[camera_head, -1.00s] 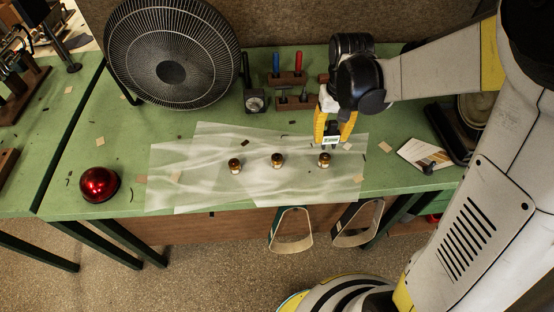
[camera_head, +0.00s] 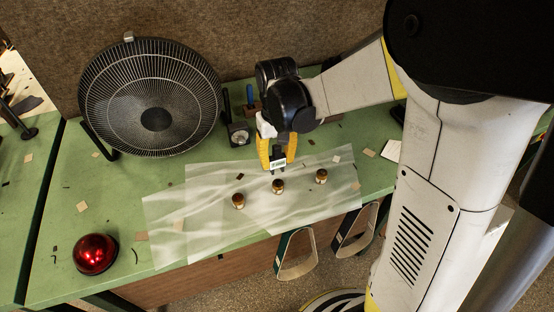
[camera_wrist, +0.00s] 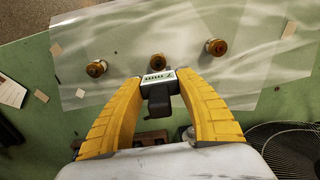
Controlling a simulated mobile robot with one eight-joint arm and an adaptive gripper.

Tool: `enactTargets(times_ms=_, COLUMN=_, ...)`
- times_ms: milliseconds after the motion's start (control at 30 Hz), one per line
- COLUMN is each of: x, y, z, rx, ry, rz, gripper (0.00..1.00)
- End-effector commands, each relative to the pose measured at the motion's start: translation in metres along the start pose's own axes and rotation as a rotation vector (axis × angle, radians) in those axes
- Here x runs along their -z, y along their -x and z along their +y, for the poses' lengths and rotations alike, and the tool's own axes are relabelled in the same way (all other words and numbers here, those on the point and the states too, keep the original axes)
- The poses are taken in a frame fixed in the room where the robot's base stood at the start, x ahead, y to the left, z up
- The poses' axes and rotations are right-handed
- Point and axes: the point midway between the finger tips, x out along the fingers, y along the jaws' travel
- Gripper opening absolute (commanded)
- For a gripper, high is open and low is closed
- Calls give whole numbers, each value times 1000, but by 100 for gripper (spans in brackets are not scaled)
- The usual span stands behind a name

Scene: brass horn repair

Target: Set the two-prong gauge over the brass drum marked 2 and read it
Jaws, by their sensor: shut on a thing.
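My gripper (camera_head: 277,160) is shut on the two-prong gauge (camera_head: 277,163), a small black body with a pale display. In the wrist view the gauge (camera_wrist: 159,90) sits between the yellow fingers; its reading is too small to tell and its prongs are mostly hidden. Three brass drums stand in a row on a translucent sheet: a left one (camera_head: 238,201), a middle one (camera_head: 278,187) and a right one (camera_head: 321,176). The gauge is just behind the middle drum in the picture; it looks apart from it. In the wrist view the middle drum (camera_wrist: 158,61) lies just past the gauge. No drum numbers are legible.
A large black fan (camera_head: 155,110) stands behind on the green bench (camera_head: 110,190). A dial instrument (camera_head: 239,134) and a tool rack (camera_head: 251,104) are behind my gripper. A red dome (camera_head: 95,254) sits front left. The translucent sheet (camera_head: 200,235) is clear around the drums.

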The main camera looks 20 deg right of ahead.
Motion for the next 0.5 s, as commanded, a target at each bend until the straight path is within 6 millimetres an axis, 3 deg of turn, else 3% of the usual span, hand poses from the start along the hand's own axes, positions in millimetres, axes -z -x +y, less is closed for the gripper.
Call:
enactTargets(times_ms=267, x=0, y=-3, z=0, rx=0, ry=0, rz=0, gripper=8)
enactTargets(times_ms=500, x=0, y=-20, z=0, rx=0, ry=0, rz=0, gripper=8)
